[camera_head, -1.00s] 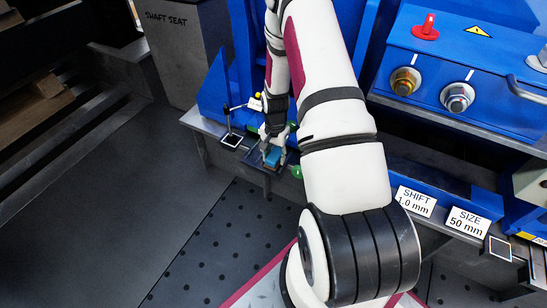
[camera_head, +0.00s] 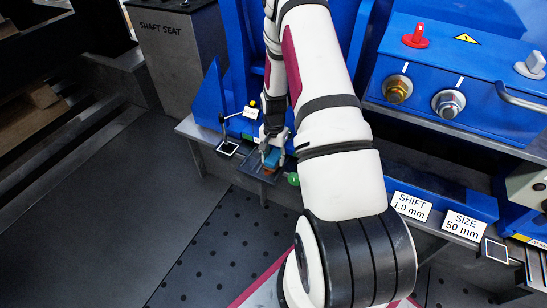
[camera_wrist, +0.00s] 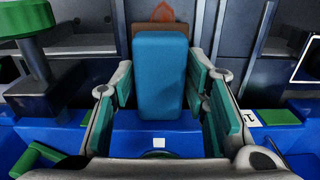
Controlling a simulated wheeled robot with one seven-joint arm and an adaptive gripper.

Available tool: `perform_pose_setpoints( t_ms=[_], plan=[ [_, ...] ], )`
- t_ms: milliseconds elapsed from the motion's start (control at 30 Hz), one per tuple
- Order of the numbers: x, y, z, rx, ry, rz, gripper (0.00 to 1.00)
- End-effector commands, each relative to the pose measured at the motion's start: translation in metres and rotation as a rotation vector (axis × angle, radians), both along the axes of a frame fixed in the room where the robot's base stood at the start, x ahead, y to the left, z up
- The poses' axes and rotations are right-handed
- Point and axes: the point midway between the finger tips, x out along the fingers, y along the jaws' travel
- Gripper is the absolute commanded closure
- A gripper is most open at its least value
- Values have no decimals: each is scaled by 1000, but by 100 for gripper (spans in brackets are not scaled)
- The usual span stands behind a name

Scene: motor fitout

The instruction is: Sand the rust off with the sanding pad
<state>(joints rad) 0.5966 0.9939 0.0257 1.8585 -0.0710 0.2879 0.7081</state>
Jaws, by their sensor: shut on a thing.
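My gripper (camera_head: 272,150) is low over the front ledge of the blue machine. In the wrist view my gripper (camera_wrist: 160,82) has its green-lined fingers on both sides of a blue block, the sanding pad (camera_wrist: 160,75), and is shut on it. The pad also shows in the head view (camera_head: 271,158), with a brownish edge under it. A brown layer shows beyond the pad's far end in the wrist view, with an orange-brown patch of rust (camera_wrist: 163,12) just past it. Whether the pad's underside touches the rust is hidden.
A green ball-shaped knob (camera_head: 293,179) is close at right. The SHAFT SEAT block (camera_head: 175,50) stands behind left.

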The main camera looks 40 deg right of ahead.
Motion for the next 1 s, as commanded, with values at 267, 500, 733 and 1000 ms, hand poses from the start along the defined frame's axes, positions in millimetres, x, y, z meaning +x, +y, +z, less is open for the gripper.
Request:
perform_pose_setpoints(
  t_ms=[267,500,733,1000],
  plan=[
    [0,0,23,0,0,0,81],
    [0,0,40,0,-1,1,81],
    [0,0,56,0,0,1,81],
    [0,1,58,1,0,0,81]
  ],
)
